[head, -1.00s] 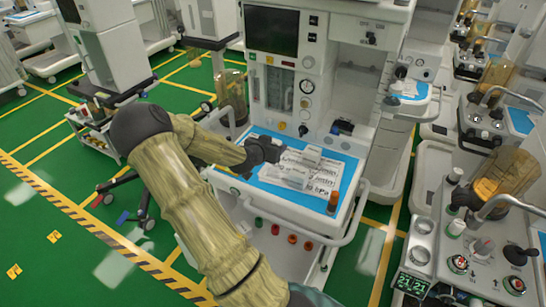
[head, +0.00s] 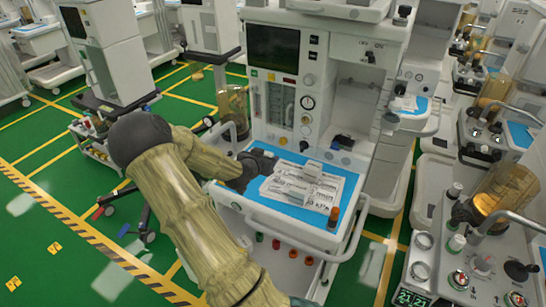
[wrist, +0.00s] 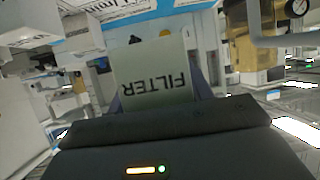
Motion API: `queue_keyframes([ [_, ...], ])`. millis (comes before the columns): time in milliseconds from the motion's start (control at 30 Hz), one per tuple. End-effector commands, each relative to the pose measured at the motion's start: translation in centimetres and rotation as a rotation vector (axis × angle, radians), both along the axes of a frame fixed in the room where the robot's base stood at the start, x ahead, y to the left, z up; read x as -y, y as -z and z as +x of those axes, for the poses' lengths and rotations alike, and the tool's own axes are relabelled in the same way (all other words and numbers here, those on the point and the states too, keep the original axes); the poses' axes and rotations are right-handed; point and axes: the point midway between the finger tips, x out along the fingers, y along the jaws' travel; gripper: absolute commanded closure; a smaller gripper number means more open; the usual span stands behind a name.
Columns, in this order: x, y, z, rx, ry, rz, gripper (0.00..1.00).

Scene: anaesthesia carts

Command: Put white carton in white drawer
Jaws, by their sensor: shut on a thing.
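My gripper (wrist: 157,98) is shut on a white carton (wrist: 157,72) with dark "FILTER" lettering, upside down in the wrist view. The carton sticks out between the fingers. In the head view my gripper (head: 262,160) is over the left part of the blue-topped work surface of the middle cart. White printed boxes (head: 300,185) show just right of it. I cannot tell there which of them is the held carton.
The blue work surface (head: 245,198) has a white rim and a curved rail. An orange-brown bottle (head: 333,217) stands at its front right. A cart (head: 440,250) with a metal arm and amber canister stands close on the right.

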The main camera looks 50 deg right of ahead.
Motion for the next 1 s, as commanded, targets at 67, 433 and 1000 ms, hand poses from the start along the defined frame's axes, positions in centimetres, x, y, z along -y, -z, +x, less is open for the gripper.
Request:
queue_keyframes([
  [67,-2.2,-1.1,1.4,-0.003,-0.087,0.004,0.73],
  [433,-17.4,-1.6,7.1,-0.007,-0.616,0.006,0.73],
  [1000,-37.2,-3.1,5.3,-0.001,-1.183,0.001,0.73],
])
